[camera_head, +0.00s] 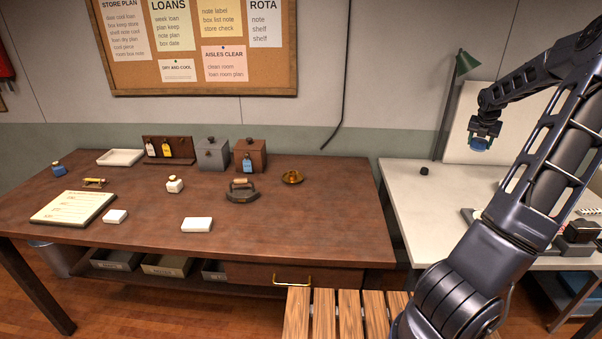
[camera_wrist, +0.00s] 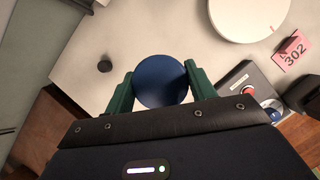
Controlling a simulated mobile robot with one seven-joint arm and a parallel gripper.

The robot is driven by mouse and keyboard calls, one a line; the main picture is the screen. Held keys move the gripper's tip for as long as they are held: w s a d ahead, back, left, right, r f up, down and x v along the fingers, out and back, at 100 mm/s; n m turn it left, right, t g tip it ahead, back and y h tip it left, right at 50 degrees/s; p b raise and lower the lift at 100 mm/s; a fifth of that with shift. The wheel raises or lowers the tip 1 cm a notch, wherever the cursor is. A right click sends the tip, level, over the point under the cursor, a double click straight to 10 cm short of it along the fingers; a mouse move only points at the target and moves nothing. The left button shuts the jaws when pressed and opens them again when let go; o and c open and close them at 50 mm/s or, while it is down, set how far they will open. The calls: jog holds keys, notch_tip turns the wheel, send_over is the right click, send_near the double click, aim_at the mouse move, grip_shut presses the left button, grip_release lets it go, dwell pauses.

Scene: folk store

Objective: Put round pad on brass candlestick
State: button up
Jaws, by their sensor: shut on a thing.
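My gripper (camera_head: 484,131) is raised above the white table at the right, shut on a blue round pad (camera_head: 480,145). In the wrist view the pad (camera_wrist: 161,81) is a dark blue disc between the two green fingers of my gripper (camera_wrist: 160,84). A small brass-coloured piece with a dish-like base (camera_head: 293,177), which looks like the brass candlestick, stands at the right part of the brown table, well left of my gripper. It is too small to make out in detail. The wrist view does not show it.
The brown table (camera_head: 330,215) also holds a flat iron (camera_head: 242,190), boxes (camera_head: 213,154) and white blocks (camera_head: 197,224). A small black knob (camera_head: 424,171) lies below left.

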jog(key=w+a+n, duration=0.1)
jog(key=w+a, duration=0.2)
jog(key=a, duration=0.3)
jog(key=w+a+r+n+y, duration=0.1)
jog(key=w+a, duration=0.2)
jog(key=a, duration=0.3)
jog(key=w+a+n, duration=0.1)
jog(key=w+a, duration=0.1)
jog(key=a, duration=0.5)
jog(key=r+n+y, duration=0.2)
jog(key=n+y, duration=0.1)
jog(key=n, duration=0.5)
send_over(292, 171)
jog(key=s, duration=0.1)
jog(key=shift+t, duration=0.3)
jog(key=f, duration=1.9)
jog(key=shift+d+f, duration=0.15)
jog(key=shift+d, duration=0.05)
jog(key=shift+f, duration=0.15)
jog(key=o, duration=0.8)
jog(key=shift+o, duration=1)
